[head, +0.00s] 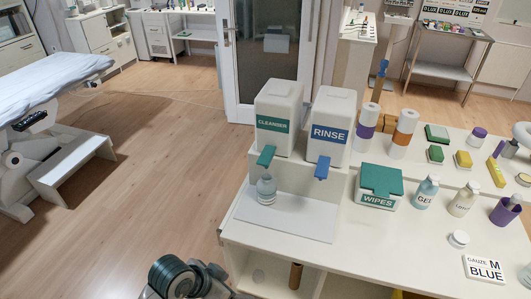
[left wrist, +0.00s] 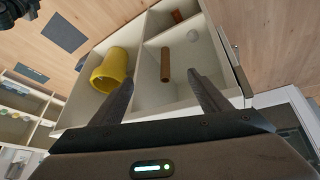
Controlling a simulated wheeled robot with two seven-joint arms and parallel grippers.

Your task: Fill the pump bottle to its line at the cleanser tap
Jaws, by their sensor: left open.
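The cleanser dispenser (head: 274,122), a white tank with a green label, stands on the counter with its green tap (head: 266,157) at the front. A pale, rounded bottle (head: 267,190) stands upright on a white board directly below this tap. No pump head shows on it, and its line and fill level are too small to tell. My left arm comes in at the bottom of the head view. In the left wrist view my left gripper (left wrist: 165,95) is open and empty, its fingers pointing at the open shelves under the counter. My right gripper is not in view.
A rinse dispenser (head: 331,132) with a blue tap stands right of the cleanser. A wipes box (head: 379,187), gel bottle (head: 426,191) and lotion bottle (head: 463,199) stand further right. The shelves hold a yellow cup (left wrist: 109,71) and a brown cylinder (left wrist: 165,65).

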